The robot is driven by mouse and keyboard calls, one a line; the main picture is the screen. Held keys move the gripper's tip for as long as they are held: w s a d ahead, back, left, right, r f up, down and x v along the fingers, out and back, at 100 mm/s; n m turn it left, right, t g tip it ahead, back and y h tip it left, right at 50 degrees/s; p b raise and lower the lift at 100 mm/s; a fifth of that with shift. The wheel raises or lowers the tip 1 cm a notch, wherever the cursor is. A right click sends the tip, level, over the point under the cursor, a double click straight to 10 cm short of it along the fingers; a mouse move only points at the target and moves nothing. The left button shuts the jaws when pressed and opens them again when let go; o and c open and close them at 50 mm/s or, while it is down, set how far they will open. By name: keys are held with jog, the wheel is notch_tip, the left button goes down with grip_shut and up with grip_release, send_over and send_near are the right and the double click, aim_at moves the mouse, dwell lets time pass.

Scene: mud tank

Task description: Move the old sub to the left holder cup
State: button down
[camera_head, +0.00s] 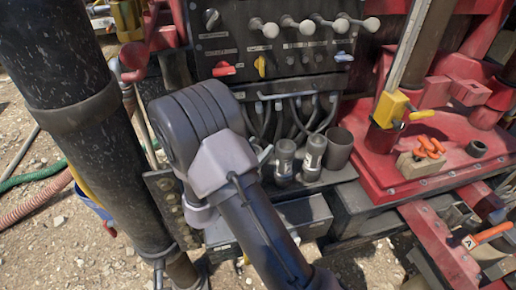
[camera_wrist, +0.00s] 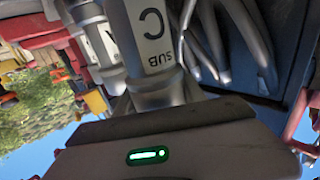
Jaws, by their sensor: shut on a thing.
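Two grey metal subs stand side by side on the shelf below the control panel in the camera_head view: a left one (camera_head: 284,160) and a right one (camera_head: 313,153). In the camera_wrist view, my gripper (camera_wrist: 165,108) is shut on the nearer sub (camera_wrist: 152,50), whose label shows "SUB" and a curved letter. It appears to be the left one; whether this is the old sub is unclear. The other sub (camera_wrist: 98,45) is behind it. My arm mostly hides the gripper in the camera_head view. The held sub's base and any holder cup beneath it are hard to make out.
A wide, open grey cup (camera_head: 339,148) stands right of the subs. Hoses (camera_head: 295,115) hang close behind them. The lever panel (camera_head: 285,45) rises above. A dark pipe (camera_head: 78,110) stands left of my arm. The red deck (camera_head: 385,175) is at right.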

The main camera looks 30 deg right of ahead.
jog(key=c, duration=0.6)
grip_release()
jog(key=shift+f, duration=0.1)
jog(key=shift+a, duration=0.1)
jog(key=p+v, duration=0.4)
jog(key=v, duration=1.3)
jog(key=shift+p, duration=0.3)
jog(key=shift+a, duration=0.15)
